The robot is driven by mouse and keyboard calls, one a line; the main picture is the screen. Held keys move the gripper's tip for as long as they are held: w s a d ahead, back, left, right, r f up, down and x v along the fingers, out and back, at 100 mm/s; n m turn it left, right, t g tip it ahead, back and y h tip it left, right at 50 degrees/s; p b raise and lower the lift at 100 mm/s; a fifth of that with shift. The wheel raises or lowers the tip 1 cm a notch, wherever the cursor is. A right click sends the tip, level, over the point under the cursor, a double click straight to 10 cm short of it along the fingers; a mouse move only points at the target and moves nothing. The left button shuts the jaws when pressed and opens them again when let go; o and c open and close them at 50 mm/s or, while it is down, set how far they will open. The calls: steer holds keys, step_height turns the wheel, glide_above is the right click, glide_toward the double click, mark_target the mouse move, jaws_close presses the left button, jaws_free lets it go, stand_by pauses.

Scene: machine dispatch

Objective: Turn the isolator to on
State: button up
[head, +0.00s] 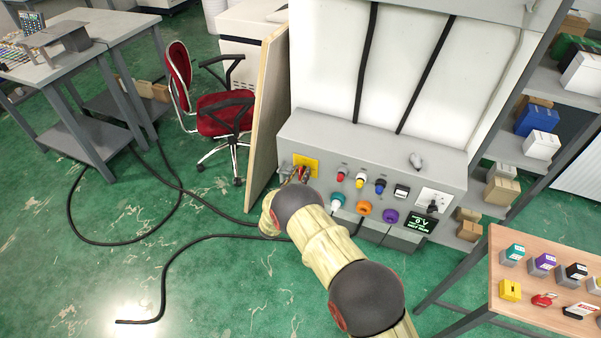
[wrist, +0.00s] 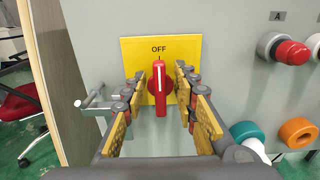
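The isolator is a yellow plate (wrist: 131,47) marked OFF at the top, with a red handle (wrist: 159,88) in its middle. The handle stands upright and points at OFF. In the head view the yellow plate (head: 308,163) is at the left end of the grey machine panel, partly hidden by my arm. My gripper (wrist: 159,98) is open, with one finger on each side of the red handle. Gaps show between the fingers and the handle. In the head view my gripper (head: 299,175) is small and partly hidden at the panel.
A grey hasp-like bracket (wrist: 97,103) sits just left of the plate. Red button A (wrist: 292,52), a teal connector (wrist: 247,132) and an orange connector (wrist: 298,132) are to the right. A wooden board (head: 268,110) stands close on the left. A table (head: 500,270) with blocks is at right.

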steer(key=shift+c, duration=1.2)
steer(key=c, duration=0.4)
jaws_close()
steer(key=shift+m, duration=0.3)
steer(key=m+b, duration=0.3)
steer(key=shift+d+f, duration=0.1)
steer(key=m+b, duration=0.2)
steer(key=m, duration=0.2)
steer(key=shift+d+b, duration=0.1)
steer(key=shift+b, duration=0.3)
steer(key=m+b, duration=0.4)
steer(key=m, duration=0.1)
steer(key=shift+d+f+m, duration=0.1)
steer(key=shift+f+m, duration=0.05)
steer(key=shift+m, duration=0.15)
steer(key=m+b, duration=0.1)
steer(key=m, duration=0.3)
steer(key=shift+s+d+f+m, duration=0.1)
steer(key=shift+m, duration=0.2)
